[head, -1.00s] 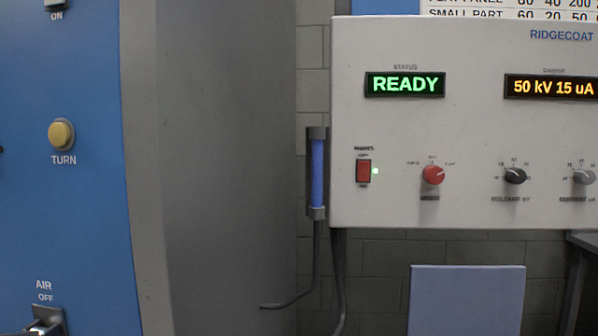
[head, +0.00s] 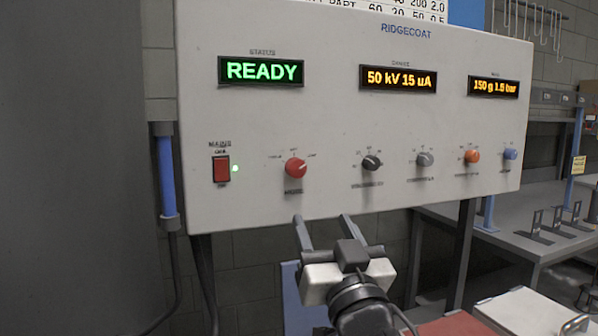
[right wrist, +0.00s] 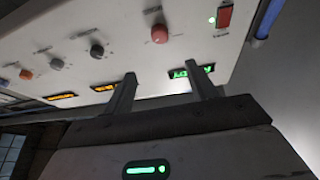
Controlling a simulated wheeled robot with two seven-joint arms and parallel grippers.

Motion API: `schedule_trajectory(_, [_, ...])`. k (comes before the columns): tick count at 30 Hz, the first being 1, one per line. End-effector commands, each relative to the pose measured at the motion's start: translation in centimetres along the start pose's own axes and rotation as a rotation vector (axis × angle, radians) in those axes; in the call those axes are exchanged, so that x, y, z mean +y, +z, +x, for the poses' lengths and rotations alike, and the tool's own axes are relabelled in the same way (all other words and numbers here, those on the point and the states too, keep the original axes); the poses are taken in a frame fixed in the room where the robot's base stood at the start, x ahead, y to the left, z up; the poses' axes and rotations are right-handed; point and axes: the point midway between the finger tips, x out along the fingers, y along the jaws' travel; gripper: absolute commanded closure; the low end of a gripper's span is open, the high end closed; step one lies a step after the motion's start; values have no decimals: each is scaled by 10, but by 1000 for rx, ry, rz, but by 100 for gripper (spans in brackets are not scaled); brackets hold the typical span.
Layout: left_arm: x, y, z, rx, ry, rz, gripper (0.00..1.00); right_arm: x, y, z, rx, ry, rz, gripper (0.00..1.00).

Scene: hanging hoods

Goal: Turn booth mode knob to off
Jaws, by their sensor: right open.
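The control panel (head: 330,120) faces me and its status display reads READY. The red mode knob (head: 296,168) sits low on the panel, right of the red mains switch (head: 221,169) with its lit green lamp. Its small labels are too blurred to read. My right gripper (head: 322,220) is open and empty at the panel's lower edge, below and a little right of the red knob. In the right wrist view the red knob (right wrist: 160,34) shows beyond the open fingers (right wrist: 158,80), apart from them. My left gripper is out of view.
Dark, grey, orange and blue knobs (head: 372,162) run along the panel to the right. A blue tube (head: 166,175) hangs at the panel's left edge. A grey table (head: 530,220) with racks stands at the right.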

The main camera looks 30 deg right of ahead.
Motion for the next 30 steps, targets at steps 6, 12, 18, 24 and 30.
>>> schedule_trajectory(6, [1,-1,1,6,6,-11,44,0,-2,34,-1,-1,-5,43])
schedule_trajectory(12, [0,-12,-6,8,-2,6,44,0,-1,79,-3,0,-5,43])
schedule_trajectory(18, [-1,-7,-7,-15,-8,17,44,-1,0,119,-5,-2,-4,43])
schedule_trajectory(24, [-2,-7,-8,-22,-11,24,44,-1,2,145,-5,-2,-4,43])
schedule_trajectory(30, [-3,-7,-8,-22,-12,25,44,-1,3,153,-5,-2,-2,43])
